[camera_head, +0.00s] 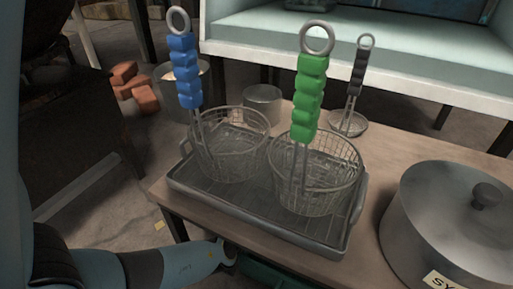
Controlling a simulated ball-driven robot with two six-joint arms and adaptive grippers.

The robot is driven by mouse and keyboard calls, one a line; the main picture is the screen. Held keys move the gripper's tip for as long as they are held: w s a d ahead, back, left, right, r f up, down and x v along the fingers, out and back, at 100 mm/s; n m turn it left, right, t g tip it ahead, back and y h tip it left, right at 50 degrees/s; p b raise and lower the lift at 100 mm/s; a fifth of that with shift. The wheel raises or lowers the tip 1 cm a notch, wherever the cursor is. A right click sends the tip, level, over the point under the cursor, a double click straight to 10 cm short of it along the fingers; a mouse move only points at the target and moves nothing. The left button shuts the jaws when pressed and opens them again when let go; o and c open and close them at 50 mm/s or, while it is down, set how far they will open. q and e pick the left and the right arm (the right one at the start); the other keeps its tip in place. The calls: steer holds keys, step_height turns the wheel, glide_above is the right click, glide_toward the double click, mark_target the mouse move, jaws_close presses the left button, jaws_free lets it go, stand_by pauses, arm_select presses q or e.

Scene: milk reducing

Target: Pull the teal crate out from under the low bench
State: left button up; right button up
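The low bench (162,192) has a brown wooden top with dark legs and fills the middle and right of the head view. A sliver of the teal crate (262,274) shows beneath its front edge at the bottom of the picture. Most of the crate is hidden by the bench top and cut off by the frame. My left arm comes in from the left and reaches to the bench's front edge, close to the crate. Its gripper is hidden, so I cannot tell whether it touches the crate. My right gripper is out of view.
A grey tray (300,238) on the bench holds two wire baskets, one with a blue handle (184,70), one with a green handle (309,98). A large lidded pot (445,225) stands at right. Bricks (133,85) and a bucket (172,100) are behind left.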

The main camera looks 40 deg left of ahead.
arm_select(q)
steer(key=shift+w, duration=0.15)
jaws_close()
stand_by(0.5)
